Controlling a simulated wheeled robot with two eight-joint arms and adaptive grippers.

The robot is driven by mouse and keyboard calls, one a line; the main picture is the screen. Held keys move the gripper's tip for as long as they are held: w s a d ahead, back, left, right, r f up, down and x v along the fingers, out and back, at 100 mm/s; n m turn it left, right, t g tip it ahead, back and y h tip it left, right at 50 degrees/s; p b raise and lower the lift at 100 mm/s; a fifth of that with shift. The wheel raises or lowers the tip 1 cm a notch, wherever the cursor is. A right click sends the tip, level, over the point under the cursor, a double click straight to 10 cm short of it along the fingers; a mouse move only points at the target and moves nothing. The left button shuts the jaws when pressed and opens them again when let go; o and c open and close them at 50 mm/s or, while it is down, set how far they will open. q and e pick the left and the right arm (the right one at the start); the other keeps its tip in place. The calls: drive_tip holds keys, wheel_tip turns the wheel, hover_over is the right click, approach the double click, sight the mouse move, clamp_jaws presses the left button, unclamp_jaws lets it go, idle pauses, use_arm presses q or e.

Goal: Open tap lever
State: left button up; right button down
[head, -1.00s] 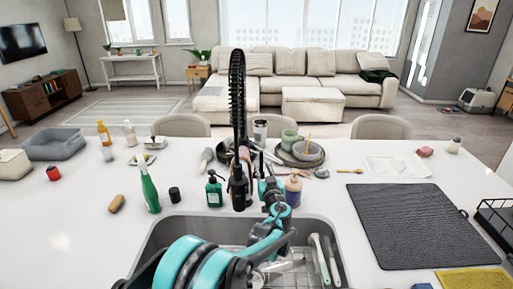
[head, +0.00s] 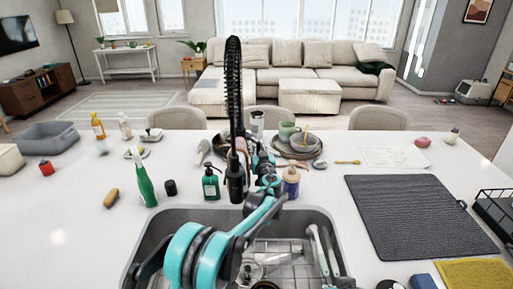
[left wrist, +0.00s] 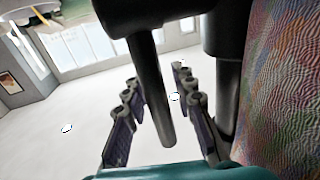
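The black tap (head: 236,110) stands upright behind the sink, with a tall coiled spring neck. My left arm reaches over the sink, and its gripper (head: 262,165) is just right of the tap's lower part. In the left wrist view the gripper's two fingers (left wrist: 155,77) are apart, one on either side of a dark rod, which looks like the tap lever (left wrist: 160,115). I cannot tell whether either finger touches it. A thicker black tube, likely the tap body (left wrist: 229,85), is to the right. My right gripper is in neither view.
A dark green pump bottle (head: 211,184) stands close left of the tap, and a tan bottle (head: 291,182) close right of the gripper. Dishes (head: 302,143) are stacked behind. The sink (head: 190,215) lies in front, and a dark mat (head: 415,220) covers the right counter.

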use_arm(q)
clamp_jaws()
drive_tip(key=shift+s+r+t+b, duration=0.25)
drive_tip(key=shift+s+t+b, duration=0.4)
drive_tip(key=shift+t+b, duration=0.25)
unclamp_jaws()
